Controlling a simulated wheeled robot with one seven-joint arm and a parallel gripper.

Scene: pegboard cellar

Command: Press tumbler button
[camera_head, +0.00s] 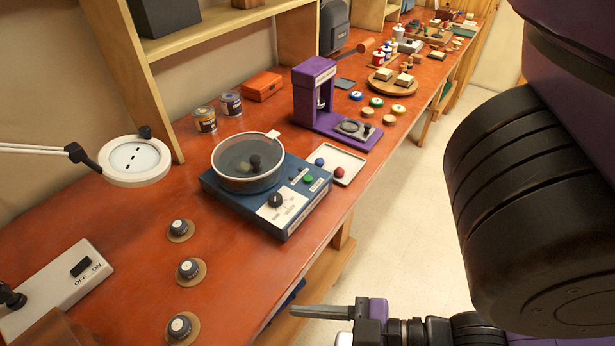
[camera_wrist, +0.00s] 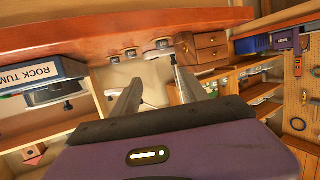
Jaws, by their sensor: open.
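The tumbler (camera_head: 226,193) is a blue box on the orange bench, with a round, dark-lidded drum (camera_head: 235,178) on top. A green button (camera_head: 308,179) sits on the right of its top panel, near small labels. A black dial (camera_head: 275,200) is on a white plate nearer the front. My gripper (camera_head: 292,311) is open and empty, beyond the bench's front edge, below and apart from the tumbler. The wrist view shows both fingers of my gripper (camera_wrist: 153,72) spread apart. At its left is a blue-grey body with a white "ROCK TUM" label (camera_wrist: 42,75); no button is clear there.
A white tray (camera_head: 350,170) with a red and a blue ball touches or nearly touches the tumbler's right side. A purple press (camera_head: 318,95) stands behind. Three knobs on round discs and an ON/OFF switch box (camera_head: 60,285) lie left. Floor (camera_head: 400,220) is clear right of the bench.

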